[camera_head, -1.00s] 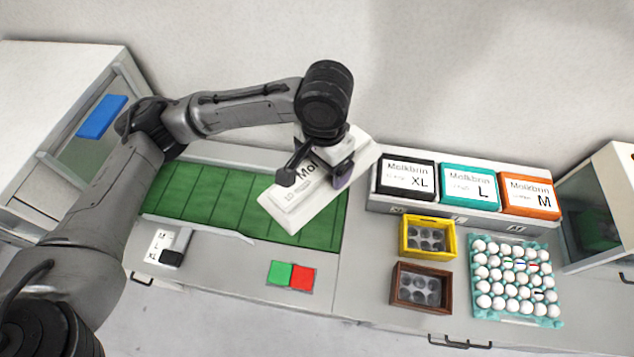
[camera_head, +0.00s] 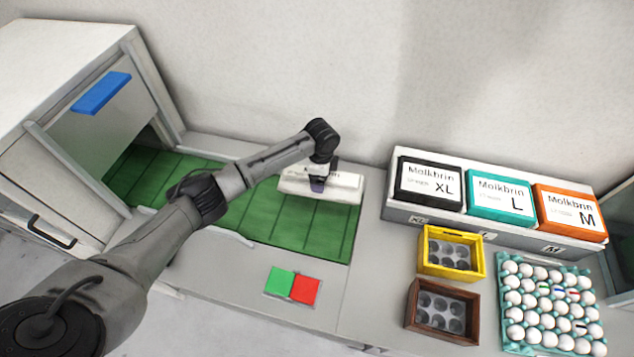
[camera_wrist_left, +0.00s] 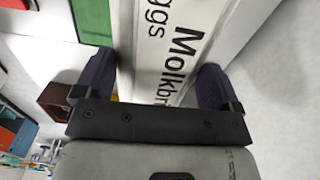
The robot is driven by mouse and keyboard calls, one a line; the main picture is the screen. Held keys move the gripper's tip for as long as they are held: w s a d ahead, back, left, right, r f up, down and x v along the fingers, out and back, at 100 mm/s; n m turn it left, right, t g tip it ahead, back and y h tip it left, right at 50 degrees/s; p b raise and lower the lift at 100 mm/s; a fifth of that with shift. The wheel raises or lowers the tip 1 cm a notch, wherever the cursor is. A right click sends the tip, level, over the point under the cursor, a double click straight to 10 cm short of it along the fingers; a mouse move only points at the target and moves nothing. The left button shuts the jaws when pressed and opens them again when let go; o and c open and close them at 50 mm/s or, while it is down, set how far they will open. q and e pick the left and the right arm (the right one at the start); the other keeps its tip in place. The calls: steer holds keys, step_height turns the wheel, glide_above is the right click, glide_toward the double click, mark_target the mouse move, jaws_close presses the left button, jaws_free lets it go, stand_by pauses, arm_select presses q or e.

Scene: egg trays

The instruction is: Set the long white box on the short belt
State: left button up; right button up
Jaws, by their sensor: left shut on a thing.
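The long white box (camera_head: 343,187) lies crosswise over the right end of the short green belt (camera_head: 303,226), near its back edge. I cannot tell whether it touches the belt. My left gripper (camera_head: 318,184) is shut on the middle of the box from above. In the left wrist view, the box (camera_wrist_left: 178,50), with the lettering "Molkbrin", sits between the two dark fingers of the gripper (camera_wrist_left: 158,88). My right gripper is in neither current view.
A cabinet with a blue handle (camera_head: 101,93) stands over the belt's left end. A green and red button pad (camera_head: 292,285) sits in front. Right are the Molkbrin boxes (camera_head: 501,196), a yellow crate (camera_head: 480,264), a brown crate (camera_head: 412,318) and an egg tray (camera_head: 506,263).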

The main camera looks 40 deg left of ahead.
arm_select(q)
steer(key=shift+s+a+f+m+b, duration=0.15)
steer(key=shift+a+f, duration=0.1)
steer(key=shift+f, duration=0.4)
steer(key=shift+a+f+m+b, duration=0.15)
steer(key=shift+a+f, duration=0.1)
steer(key=shift+f, duration=0.35)
steer(key=shift+f+b, duration=4.05)
steer(key=shift+f, duration=0.8)
steer(key=shift+f, duration=0.1)
steer(key=shift+f, duration=0.35)
steer(key=o, duration=1.1)
steer(key=shift+f, duration=0.1)
